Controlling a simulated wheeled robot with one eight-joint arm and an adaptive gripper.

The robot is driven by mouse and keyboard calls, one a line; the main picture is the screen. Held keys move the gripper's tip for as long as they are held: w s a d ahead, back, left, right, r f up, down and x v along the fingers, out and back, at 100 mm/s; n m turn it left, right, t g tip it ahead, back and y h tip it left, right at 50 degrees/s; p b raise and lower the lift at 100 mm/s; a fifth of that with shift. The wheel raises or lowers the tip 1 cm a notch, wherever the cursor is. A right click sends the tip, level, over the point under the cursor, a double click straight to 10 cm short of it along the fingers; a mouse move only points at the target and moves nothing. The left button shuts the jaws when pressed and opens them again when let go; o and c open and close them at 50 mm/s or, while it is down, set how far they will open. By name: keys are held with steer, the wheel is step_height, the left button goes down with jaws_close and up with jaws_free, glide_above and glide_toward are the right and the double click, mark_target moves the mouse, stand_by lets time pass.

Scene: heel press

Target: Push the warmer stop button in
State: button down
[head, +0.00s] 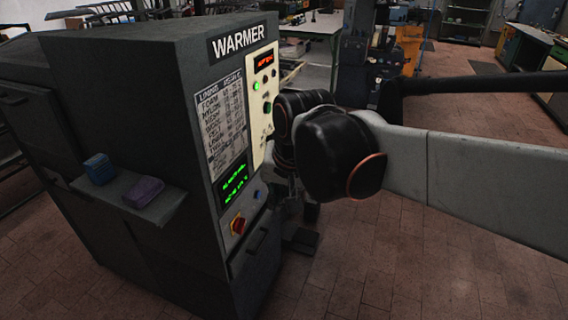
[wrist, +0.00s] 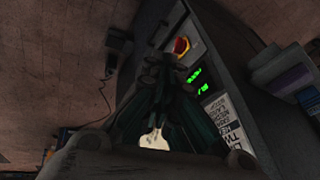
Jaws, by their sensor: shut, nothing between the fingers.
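The warmer (head: 130,75) is a dark cabinet at left centre in the head view. My arm hides part of the panel's lower right. My gripper (wrist: 168,72) is shut and empty in the wrist view, its tips near the red-and-yellow switch (wrist: 181,46). That switch also shows low on the warmer (head: 238,225). The gripper fingers are hidden in the head view.
A side shelf (head: 160,210) holds a blue block (head: 99,168) and a purple block (head: 143,192). Brick floor (head: 420,260) lies open at right, below my arm.

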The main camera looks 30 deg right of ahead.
steer(key=w+d+f+m+g+y+p, duration=0.1)
steer(key=w+d+m, duration=0.5)
steer(key=w, duration=0.4)
steer(key=w+d+f+m+g+p, duration=0.1)
steer(key=w+d+f+m, duration=0.1)
steer(key=w+d+m, duration=0.6)
steer(key=w+d+f+m+t+y+p, duration=0.1)
steer(key=w+d+f+m, duration=0.6)
steer(key=w+d+f, duration=0.5)
step_height(320, 180, down, 4)
steer(key=d, duration=0.2)
steer(key=shift+w+d+r+y, duration=0.2)
steer(key=shift+w+d+y, duration=0.1)
steer(key=shift+y, duration=0.1)
steer(key=w+a+f+b, duration=0.4)
steer(key=w+a+f, duration=0.1)
steer(key=f, duration=0.4)
steer(key=shift+w+f, duration=0.15)
steer(key=shift+w, duration=0.25)
